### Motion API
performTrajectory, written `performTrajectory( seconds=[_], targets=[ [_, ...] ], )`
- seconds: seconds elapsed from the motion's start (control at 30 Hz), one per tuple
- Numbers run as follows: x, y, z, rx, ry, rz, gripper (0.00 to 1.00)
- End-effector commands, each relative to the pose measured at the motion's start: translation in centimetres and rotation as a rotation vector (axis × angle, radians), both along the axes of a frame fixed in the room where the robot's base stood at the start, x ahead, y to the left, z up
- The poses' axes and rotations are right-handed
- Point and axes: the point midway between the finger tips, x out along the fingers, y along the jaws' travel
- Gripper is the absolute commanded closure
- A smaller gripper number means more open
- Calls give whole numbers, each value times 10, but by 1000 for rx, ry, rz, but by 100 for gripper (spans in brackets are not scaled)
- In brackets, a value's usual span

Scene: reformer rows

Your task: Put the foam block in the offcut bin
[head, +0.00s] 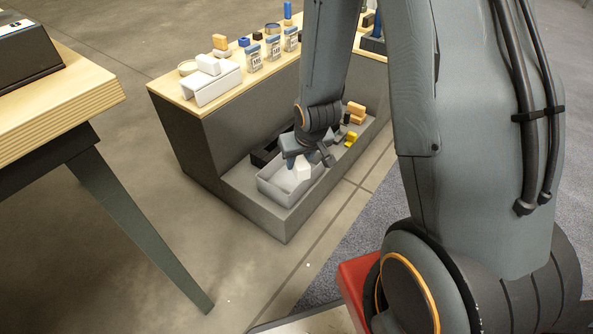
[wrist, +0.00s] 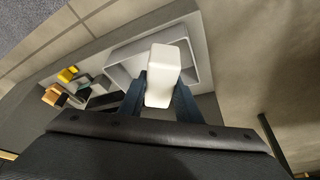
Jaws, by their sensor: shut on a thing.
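My gripper (wrist: 160,95) is shut on a white foam block (wrist: 164,70), with one dark blue finger on each side of it in the wrist view. In the head view the foam block (head: 302,169) shows below my gripper (head: 298,163), over a light grey open bin (head: 273,193) on the low ledge. In the wrist view the bin (wrist: 197,20) lies behind the block, and the block covers part of its inside. I cannot tell exactly how high the block is above the bin's floor. No label shows on the bin.
A black bin (head: 261,157) sits beside the grey one. Orange blocks (head: 356,111) and a yellow piece (head: 350,138) lie further along the ledge. The wooden upper shelf (head: 215,98) holds a white stand, jars and small blocks. A table (head: 60,95) stands at left.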

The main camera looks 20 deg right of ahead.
Motion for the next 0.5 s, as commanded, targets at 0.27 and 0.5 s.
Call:
performTrajectory(
  seconds=[0.27,0.5],
  targets=[
    [43,9,-13,-1,-2,193,90],
    [66,8,-25,-1,-1,337,90]
  ],
)
